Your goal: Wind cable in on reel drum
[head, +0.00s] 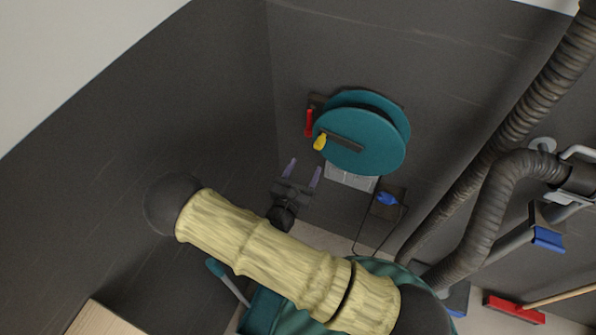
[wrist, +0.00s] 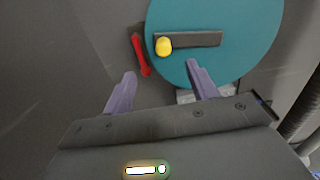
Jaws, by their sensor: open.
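The teal reel drum (head: 365,150) is mounted on the dark wall, and it fills the upper right of the wrist view (wrist: 255,60). A grey crank bar (head: 345,141) lies across its face, with a yellow knob (head: 320,142) at its left end. The knob also shows in the wrist view (wrist: 163,46). A red lever (head: 309,123) is left of the drum. A black cable (head: 358,232) hangs low, near a blue plug (head: 387,198). My gripper (head: 303,168) is open and empty, below and left of the knob, its fingers apart from it.
Ribbed grey hoses (head: 483,215) run down the right side. A blue-tipped tool (head: 547,238) and a red broom head (head: 514,309) are at the lower right. Bare dark wall lies left of the drum. A teal body (head: 285,312) is at the bottom.

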